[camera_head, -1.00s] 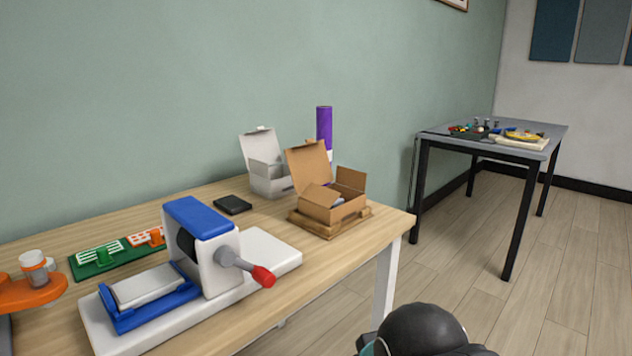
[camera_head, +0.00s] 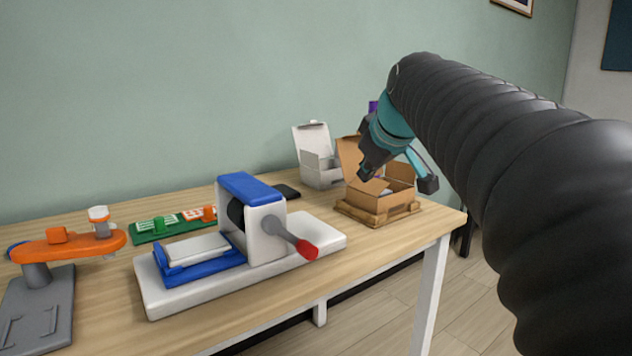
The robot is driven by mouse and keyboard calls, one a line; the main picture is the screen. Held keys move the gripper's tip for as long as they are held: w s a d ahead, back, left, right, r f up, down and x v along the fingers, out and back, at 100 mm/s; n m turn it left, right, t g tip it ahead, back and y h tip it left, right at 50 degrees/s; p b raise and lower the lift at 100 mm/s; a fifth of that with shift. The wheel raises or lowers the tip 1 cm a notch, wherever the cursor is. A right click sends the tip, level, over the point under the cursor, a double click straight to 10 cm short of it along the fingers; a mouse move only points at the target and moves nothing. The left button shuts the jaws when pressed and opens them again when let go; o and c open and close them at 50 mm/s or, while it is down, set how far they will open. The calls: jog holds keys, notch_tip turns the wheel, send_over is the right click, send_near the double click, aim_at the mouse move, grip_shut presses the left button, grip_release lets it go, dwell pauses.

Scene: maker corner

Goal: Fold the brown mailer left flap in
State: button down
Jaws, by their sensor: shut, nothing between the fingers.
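The brown mailer (camera_head: 388,204) is an open cardboard box on a wooden, pallet-like base (camera_head: 357,213) near the table's right end. Its lid (camera_head: 348,158) stands up at the back. Its left flap (camera_head: 372,187) shows as a tilted panel at the box's left side, close below my gripper; whether they touch is unclear. My gripper (camera_head: 388,168), dark with teal parts, is over the mailer, in front of part of its lid and opening. It is shut and empty. My arm and gripper hide part of the box's back and right flap.
Bare tabletop lies in front of the mailer.

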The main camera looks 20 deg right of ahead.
jog(key=w+d+r+n+t+b, duration=0.1)
jog(key=w+d+r+n, duration=0.1)
jog(key=w+d+r, duration=0.3)
send_over(375, 184)
jog(key=a, duration=0.2)
jog(key=f, duration=0.6)
jog(key=shift+s+f, duration=0.25)
jog(key=shift+f, duration=0.1)
jog(key=shift+w+d+f+b, duration=0.15)
jog(key=shift+d+f+b, duration=0.25)
jog(key=shift+f, duration=0.45)
jog(key=shift+w+d+f+b, duration=0.1)
jog(key=shift+d+f+b, duration=0.1)
jog(key=shift+d+f, duration=0.5)
